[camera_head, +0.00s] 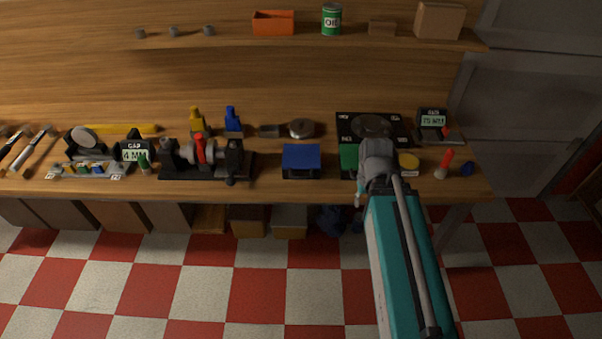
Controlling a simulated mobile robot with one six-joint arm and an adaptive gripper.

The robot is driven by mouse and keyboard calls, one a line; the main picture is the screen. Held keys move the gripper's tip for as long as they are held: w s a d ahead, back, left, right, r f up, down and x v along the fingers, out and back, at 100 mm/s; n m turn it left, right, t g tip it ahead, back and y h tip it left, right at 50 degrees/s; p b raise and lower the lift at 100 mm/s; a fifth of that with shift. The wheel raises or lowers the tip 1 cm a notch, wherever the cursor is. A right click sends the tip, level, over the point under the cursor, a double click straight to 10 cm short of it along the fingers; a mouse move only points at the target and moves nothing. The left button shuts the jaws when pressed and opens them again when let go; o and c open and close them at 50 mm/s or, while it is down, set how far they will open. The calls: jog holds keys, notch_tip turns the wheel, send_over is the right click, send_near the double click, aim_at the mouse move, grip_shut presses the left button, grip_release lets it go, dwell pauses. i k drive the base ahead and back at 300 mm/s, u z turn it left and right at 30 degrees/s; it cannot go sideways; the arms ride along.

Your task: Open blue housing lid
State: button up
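The blue housing lid (301,155) is the flat blue top of a small dark box near the front edge of the workbench. The lid looks level and closed on the dark housing (301,173) below it. My gripper (360,192) is to the right of the blue housing, near the bench's front edge, and apart from it. My own arm and wrist hide most of the gripper, so its fingers do not show clearly. A green block (348,157) stands between the blue housing and my wrist.
A black fixture with a grey shaft and red part (200,150) stands left of the housing. A round metal piece (301,128) lies behind it. A black panel (350,121) is behind my wrist. Bare bench (268,168) shows left of the housing.

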aim_at(295, 156)
jog(key=u, duration=1.1)
jog(key=k, duration=0.45)
jog(key=z, duration=0.5)
